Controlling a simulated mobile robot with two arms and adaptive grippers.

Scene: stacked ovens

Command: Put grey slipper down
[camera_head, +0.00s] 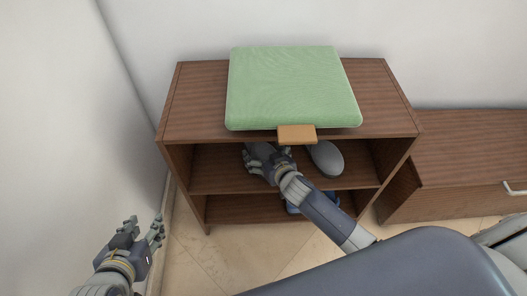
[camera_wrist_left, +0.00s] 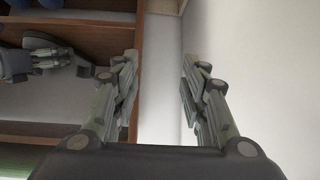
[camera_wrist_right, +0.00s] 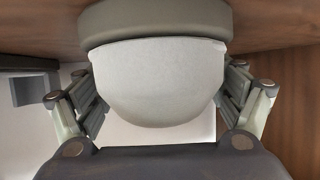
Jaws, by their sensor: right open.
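A grey slipper (camera_head: 326,158) rests on the middle board of the brown shelf (camera_head: 225,178), right of my right gripper (camera_head: 260,158). My right gripper is inside that compartment, its fingers partly shaded. In the right wrist view, a pale grey slipper (camera_wrist_right: 155,85) with a darker sole lies between the spread fingers, its sole against the wood. A grey slipper (camera_wrist_left: 40,43) also shows in the left wrist view beside the right gripper. My left gripper (camera_head: 143,229) is open and empty by the left wall.
A green cushion (camera_head: 290,85) with a tan block (camera_head: 297,134) at its front edge lies on the shelf top. Something blue (camera_head: 293,207) is on the lower board, partly behind my arm. A low brown cabinet (camera_head: 470,150) stands at the right.

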